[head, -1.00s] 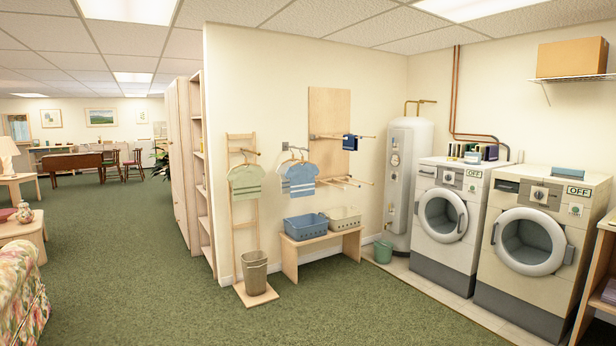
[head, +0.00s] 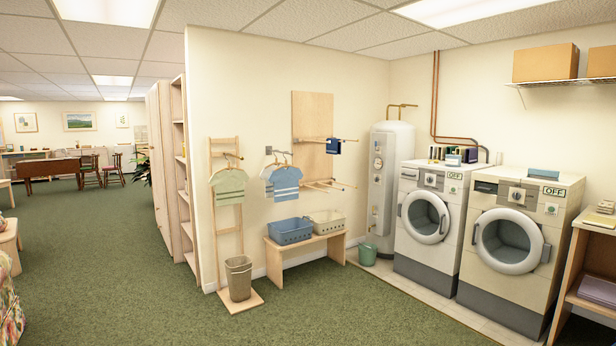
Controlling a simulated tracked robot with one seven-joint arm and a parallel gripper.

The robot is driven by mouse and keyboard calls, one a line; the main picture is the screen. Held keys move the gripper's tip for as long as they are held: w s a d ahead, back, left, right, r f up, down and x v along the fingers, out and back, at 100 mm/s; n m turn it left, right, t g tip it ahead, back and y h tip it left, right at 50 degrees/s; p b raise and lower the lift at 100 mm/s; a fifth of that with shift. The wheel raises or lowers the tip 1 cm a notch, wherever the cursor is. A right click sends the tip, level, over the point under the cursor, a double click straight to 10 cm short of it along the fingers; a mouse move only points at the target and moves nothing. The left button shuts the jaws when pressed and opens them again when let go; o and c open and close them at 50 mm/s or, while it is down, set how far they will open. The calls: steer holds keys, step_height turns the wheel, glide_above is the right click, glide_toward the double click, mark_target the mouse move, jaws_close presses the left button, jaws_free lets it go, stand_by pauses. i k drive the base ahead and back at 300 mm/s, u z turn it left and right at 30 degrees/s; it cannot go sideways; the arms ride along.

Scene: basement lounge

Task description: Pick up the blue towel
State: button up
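A small dark blue cloth (head: 334,147) hangs over the upper rods of the wall drying rack (head: 312,112). A flat blue-grey item (head: 542,174) lies on top of the right-hand washer. Either could be the blue towel; I cannot tell which at this size. A blue striped shirt (head: 282,182) hangs on hangers to the left of the rack. My gripper is not in view.
A bench (head: 330,242) with a blue basket (head: 290,231) and a beige basket (head: 327,223) stands below the rack. A waste bin (head: 238,279), water heater (head: 391,180) and washers (head: 427,215) line the walls. Green carpet (head: 330,315) lies open in front.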

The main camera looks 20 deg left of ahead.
mark_target(334, 148)
steer(key=u, duration=0.3)
steer(key=i, duration=2)
steer(key=u, duration=0.6)
steer(key=i, duration=2.6)
steer(key=z, duration=0.3)
steer(key=i, duration=2.15)
steer(key=z, duration=0.3)
